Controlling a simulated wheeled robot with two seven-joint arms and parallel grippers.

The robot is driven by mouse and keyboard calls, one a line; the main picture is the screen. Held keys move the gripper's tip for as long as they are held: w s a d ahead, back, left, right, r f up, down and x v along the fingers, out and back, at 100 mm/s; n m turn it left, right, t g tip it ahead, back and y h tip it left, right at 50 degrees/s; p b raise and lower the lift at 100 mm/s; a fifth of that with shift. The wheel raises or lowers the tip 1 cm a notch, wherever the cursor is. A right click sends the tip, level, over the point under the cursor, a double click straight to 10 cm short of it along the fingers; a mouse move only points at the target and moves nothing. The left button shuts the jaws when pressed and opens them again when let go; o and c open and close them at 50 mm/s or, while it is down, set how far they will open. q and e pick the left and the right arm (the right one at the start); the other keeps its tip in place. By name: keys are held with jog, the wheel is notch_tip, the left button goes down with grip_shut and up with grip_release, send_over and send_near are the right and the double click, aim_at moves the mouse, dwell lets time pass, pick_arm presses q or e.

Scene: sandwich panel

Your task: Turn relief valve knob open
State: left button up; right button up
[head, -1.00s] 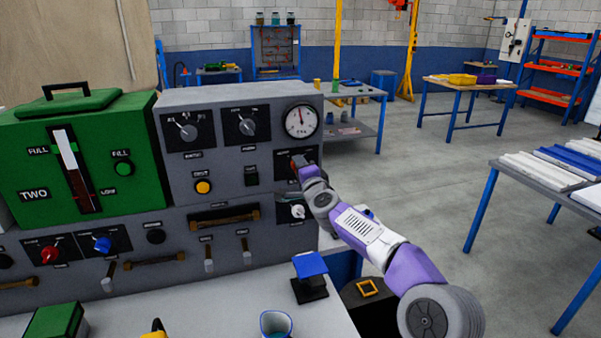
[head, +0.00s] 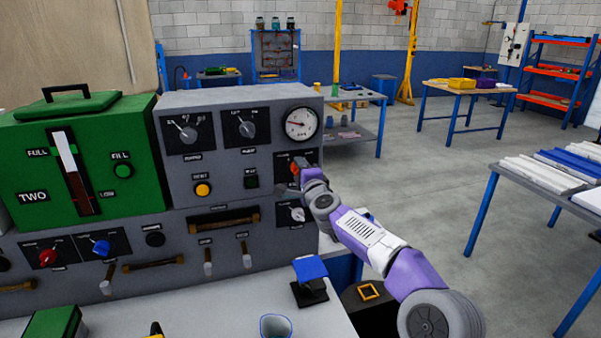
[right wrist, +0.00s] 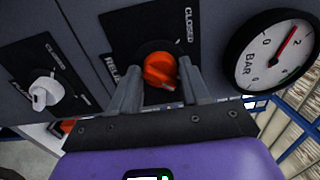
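The orange-red relief valve knob (right wrist: 160,70) is on a dark plate with a "CLOSED" label, on the grey panel's right side. The knob also shows in the head view (head: 297,167), partly hidden by my gripper. My right gripper (right wrist: 160,82) has one finger on each side of the knob and appears shut on it. The gripper sits at an angle to the panel's lettering. The round pressure gauge (head: 301,122) is above the knob, with its red needle pointing left in the head view. My left gripper is not in view.
A white knob (head: 298,213) is on the plate below, near my right wrist. Two grey dials (head: 189,132) and a yellow button (head: 203,189) are to the left. A blue-topped stand (head: 310,268) and a cup (head: 275,326) are on the bench below.

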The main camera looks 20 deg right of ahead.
jog(key=o, duration=0.3)
jog(key=s+b, duration=0.1)
jog(key=s, duration=0.6)
jog(key=shift+s+b, duration=0.3)
jog(key=shift+b, duration=0.05)
jog(key=shift+d, duration=0.1)
